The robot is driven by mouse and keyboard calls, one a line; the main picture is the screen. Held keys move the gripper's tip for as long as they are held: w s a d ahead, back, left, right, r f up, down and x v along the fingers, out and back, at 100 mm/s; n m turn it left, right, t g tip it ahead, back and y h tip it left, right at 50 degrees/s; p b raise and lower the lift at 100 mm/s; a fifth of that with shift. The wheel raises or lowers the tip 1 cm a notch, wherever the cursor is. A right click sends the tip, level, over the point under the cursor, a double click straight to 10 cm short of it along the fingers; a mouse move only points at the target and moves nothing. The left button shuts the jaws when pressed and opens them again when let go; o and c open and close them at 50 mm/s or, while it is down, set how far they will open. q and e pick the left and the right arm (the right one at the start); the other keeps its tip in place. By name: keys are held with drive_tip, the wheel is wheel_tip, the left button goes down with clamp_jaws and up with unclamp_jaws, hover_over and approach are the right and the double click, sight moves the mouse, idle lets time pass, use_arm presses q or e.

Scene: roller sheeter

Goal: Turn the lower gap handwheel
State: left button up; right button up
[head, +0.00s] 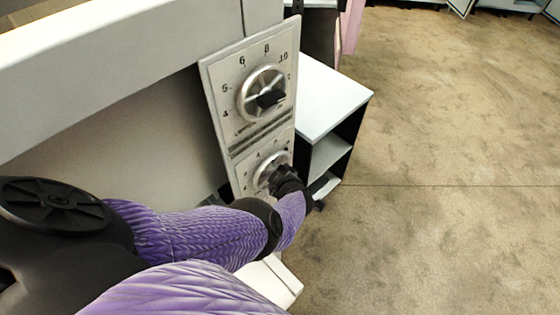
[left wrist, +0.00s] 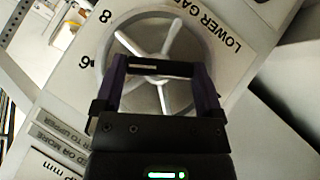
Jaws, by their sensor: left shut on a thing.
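The lower gap handwheel (head: 266,168) is a silver spoked wheel on the lower dial of a white panel. In the left wrist view the handwheel (left wrist: 160,40) fills the upper middle, beside the printed words "LOWER GA". My left gripper (head: 284,176) reaches it from below and covers part of it. The upper handwheel (head: 258,92) has a black grip and stands free above. My right gripper is not in view.
The white dial panel (head: 215,85) is fixed to the side of a large grey-white machine (head: 110,65). A white-topped shelf unit (head: 330,95) stands just right of the panel. Open brown floor (head: 450,150) lies further right.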

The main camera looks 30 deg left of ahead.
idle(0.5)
use_arm(q)
drive_tip(key=o, duration=1)
drive_tip(key=shift+c, duration=0.2)
